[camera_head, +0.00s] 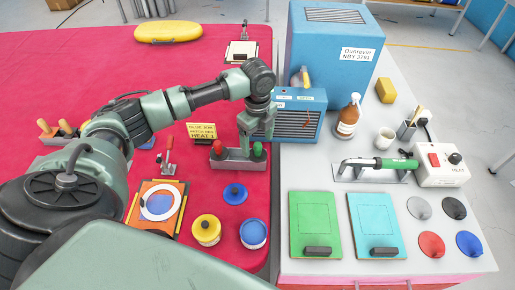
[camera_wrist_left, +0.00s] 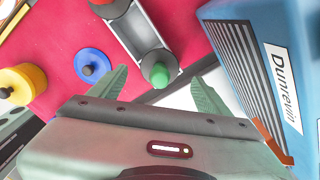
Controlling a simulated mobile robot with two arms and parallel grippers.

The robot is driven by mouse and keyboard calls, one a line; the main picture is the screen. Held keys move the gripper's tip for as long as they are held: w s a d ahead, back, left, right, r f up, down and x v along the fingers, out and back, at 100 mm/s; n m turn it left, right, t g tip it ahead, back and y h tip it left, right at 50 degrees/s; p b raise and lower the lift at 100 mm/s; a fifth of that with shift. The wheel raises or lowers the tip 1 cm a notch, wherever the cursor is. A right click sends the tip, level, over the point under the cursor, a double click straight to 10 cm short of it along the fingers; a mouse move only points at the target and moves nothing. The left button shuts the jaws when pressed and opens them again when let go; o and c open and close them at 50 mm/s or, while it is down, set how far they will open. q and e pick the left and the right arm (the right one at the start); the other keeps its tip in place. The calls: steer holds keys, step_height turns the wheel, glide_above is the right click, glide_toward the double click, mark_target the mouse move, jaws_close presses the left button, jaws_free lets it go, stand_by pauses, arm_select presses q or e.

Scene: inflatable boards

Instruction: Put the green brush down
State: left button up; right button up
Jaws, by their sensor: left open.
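The green brush (camera_head: 258,150) shows as a round green top at the right end of a grey tray (camera_head: 236,164) on the red table. In the left wrist view, the green brush (camera_wrist_left: 159,74) stands at the tray's end, its lower part hidden from above. My left gripper (camera_head: 254,128) is just above it, fingers pointing down. In the left wrist view, the open fingers (camera_wrist_left: 162,84) lie either side of the green top, with gaps between. A red brush (camera_head: 218,147) stands at the tray's left end. My right gripper is not in view.
A blue heater-like box (camera_head: 298,114) stands close right of the gripper, with a taller blue unit (camera_head: 334,60) behind. A yellow sign (camera_head: 202,133) is behind the tray. A blue lid (camera_head: 235,194), yellow pot (camera_head: 206,230) and blue pot (camera_head: 253,234) are in front.

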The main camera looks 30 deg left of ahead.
arm_select(q)
step_height(320, 180, up, 9)
steer(key=b, duration=0.1)
steer(key=shift+f, duration=0.15)
stand_by(0.5)
